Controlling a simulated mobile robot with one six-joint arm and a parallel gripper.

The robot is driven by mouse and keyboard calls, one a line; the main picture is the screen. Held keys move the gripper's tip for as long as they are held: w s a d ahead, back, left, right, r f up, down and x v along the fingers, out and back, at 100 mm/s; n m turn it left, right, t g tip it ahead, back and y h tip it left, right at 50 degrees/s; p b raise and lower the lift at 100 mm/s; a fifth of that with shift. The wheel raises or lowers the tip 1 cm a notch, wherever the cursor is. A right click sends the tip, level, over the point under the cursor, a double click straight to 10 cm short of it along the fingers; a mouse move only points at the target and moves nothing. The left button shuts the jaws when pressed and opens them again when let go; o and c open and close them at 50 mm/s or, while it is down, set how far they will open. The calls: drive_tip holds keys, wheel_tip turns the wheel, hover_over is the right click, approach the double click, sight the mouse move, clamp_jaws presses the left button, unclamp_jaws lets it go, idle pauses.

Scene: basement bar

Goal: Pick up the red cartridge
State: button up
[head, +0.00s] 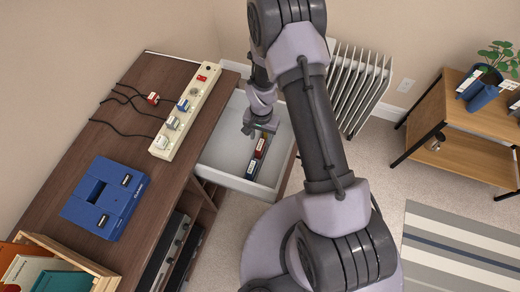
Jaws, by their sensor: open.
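A small red cartridge (262,145) stands in the open white drawer (218,152), towards its right side. A dark cartridge with a pale label (253,166) is right next to it, nearer the drawer's front corner. My gripper (258,131) points down over the drawer, just behind the red cartridge in the picture. Its jaws are open and nothing shows between them. At this size I cannot tell whether a fingertip touches the cartridge.
On the brown cabinet top lie a power strip (186,112) with plugs and black cables, a blue console (104,198) and a wooden box (98,278) of cartridges or cases. A white radiator (356,85) stands behind my arm.

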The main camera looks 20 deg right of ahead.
sight(260, 145)
drive_tip(key=f+b, duration=0.1)
drive_tip(key=f, duration=0.1)
drive_tip(key=f+b, duration=0.1)
drive_tip(key=f, duration=0.1)
drive_tip(key=f+b, duration=0.1)
drive_tip(key=f, duration=0.1)
drive_tip(key=shift+s+a+f, duration=0.1)
drive_tip(key=shift+s+a, duration=0.15)
drive_tip(key=shift+s, duration=0.05)
clamp_jaws()
